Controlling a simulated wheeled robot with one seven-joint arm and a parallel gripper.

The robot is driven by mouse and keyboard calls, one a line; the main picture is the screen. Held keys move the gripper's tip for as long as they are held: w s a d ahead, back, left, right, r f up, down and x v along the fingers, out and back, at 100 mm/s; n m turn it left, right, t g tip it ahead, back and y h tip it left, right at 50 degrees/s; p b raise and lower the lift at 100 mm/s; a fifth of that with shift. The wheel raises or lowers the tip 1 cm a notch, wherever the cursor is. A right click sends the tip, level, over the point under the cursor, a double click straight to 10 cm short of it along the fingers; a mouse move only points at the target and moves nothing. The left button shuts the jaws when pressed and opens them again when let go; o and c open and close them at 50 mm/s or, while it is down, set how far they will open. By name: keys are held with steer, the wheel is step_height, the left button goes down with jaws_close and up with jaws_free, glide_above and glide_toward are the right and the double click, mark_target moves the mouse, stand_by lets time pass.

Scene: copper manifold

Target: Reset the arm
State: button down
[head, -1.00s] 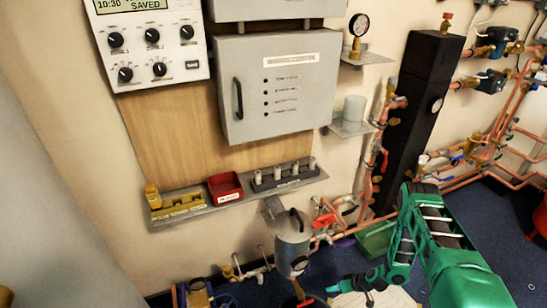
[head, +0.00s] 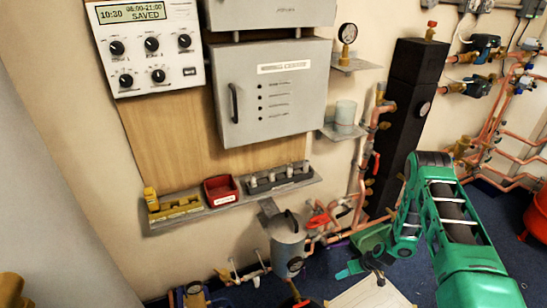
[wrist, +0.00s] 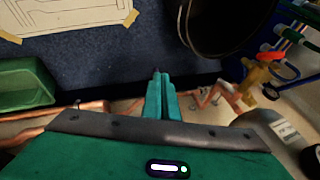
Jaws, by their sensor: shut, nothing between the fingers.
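My green arm (head: 450,225) reaches in from the lower right in the head view, folded at its elbow. My gripper (head: 343,272) hangs low, above the floor and to the right of the grey metal pot (head: 288,240). In the wrist view my gripper (wrist: 157,80) shows its two teal fingers together, with nothing between them. It touches nothing that I can see.
A grey shelf (head: 225,200) holds a yellow block, a red bin (head: 221,190) and a dark rack. A grey wiring cabinet (head: 274,95) hangs above. Copper pipes and a black column (head: 400,125) stand right. A drawing sheet (head: 372,296) and a green tray (wrist: 25,85) lie nearby.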

steer(key=d+r+m+h, duration=0.1)
steer(key=d+r, duration=0.3)
steer(key=r, duration=0.7)
steer(key=d+r+g+h, duration=0.1)
steer(key=d+r, duration=0.2)
steer(key=r, duration=0.7)
steer(key=d+r+m+h, duration=0.1)
steer(key=d+r, duration=0.3)
steer(key=r, duration=0.7)
steer(key=s+d+r+m+h, duration=0.1)
steer(key=s+r+m, duration=0.1)
steer(key=s+r, duration=0.55)
steer(key=s+d+r+m+h, duration=0.15)
steer(key=s+r, duration=0.35)
steer(key=r, duration=0.5)
steer(key=s+r+m, duration=0.1)
steer(key=s+r, duration=0.2)
steer(key=s, duration=0.4)
steer(key=s+a+r+m+g, duration=0.1)
steer(key=s+r, duration=0.3)
steer(key=s, duration=0.4)
steer(key=s+a+r+m, duration=0.1)
steer(key=s+r, duration=0.3)
steer(key=s, duration=0.4)
steer(key=shift+s+a+m+y, duration=0.25)
steer(key=shift+m+y, duration=0.1)
steer(key=shift+m, duration=0.5)
steer(key=shift+r+g, duration=0.1)
steer(key=shift+g, duration=0.2)
